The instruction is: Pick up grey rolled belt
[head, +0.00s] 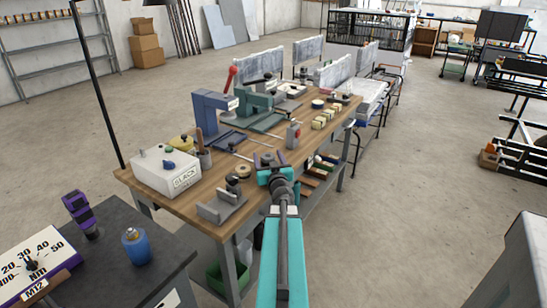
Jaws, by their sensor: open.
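My gripper (270,161) is open, at the end of my teal arm, over the right front edge of the wooden workbench (215,217). A small dark round item (267,158) shows between or just beyond its fingers. It may be the grey rolled belt, but it is too small to be sure. A tan ring-shaped roll (243,170) lies on the bench just left of my gripper. Another dark round piece (232,183) is by a grey metal bracket (219,208) near the front. My gripper hides part of the bench top.
A white box marked SLACK (167,170), a blue press (212,108) and a green press (256,104) stand on the bench. A dark table (135,268) with a blue jar (136,246) is at front left.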

